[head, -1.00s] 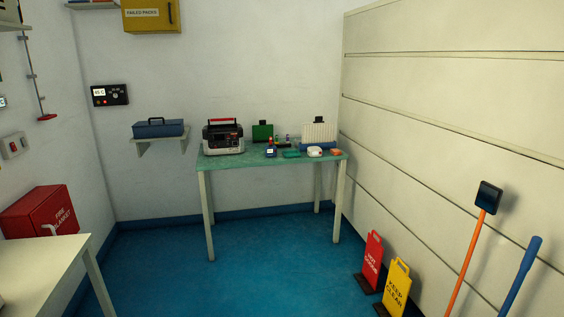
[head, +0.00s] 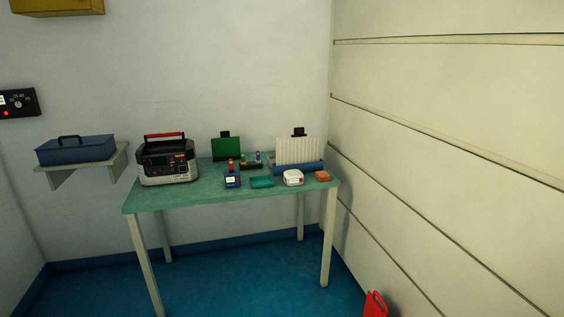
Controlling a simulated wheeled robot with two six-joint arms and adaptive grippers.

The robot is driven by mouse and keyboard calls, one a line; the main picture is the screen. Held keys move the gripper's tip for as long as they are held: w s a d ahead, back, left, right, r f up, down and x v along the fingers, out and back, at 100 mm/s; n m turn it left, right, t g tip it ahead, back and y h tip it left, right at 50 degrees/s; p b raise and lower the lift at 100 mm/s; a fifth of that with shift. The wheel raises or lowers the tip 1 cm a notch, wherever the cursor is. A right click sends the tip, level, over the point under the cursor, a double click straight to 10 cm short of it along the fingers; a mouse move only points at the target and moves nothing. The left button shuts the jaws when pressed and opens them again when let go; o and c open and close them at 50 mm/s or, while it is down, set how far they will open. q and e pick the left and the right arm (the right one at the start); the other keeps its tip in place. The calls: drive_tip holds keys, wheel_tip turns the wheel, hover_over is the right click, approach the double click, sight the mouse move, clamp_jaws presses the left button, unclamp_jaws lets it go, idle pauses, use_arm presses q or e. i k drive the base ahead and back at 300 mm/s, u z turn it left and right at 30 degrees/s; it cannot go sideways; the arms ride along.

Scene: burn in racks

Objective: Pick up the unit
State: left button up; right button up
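Several items stand on a green-topped table (head: 160,199), and I cannot tell for certain which one is the unit. A boxy black and grey device with a red top handle (head: 167,160) stands upright at the table's left end. A small blue device with a light screen and red top (head: 232,177) is near the middle front. Right of it are a flat teal item (head: 262,182), a rounded white item (head: 293,178) and a small orange item (head: 322,176). Neither of my grippers is in view.
Behind them are a green board (head: 226,149) and a white ribbed panel (head: 298,150). A blue case (head: 76,149) sits on a wall shelf (head: 121,161) at left. A panelled wall (head: 440,140) bounds the right. A red sign (head: 375,304) stands low right. Blue floor (head: 230,285) shows below.

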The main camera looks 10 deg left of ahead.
sight(155, 167)
drive_tip(key=u, duration=0.25)
drive_tip(key=i, duration=2.3)
drive_tip(key=u, duration=0.35)
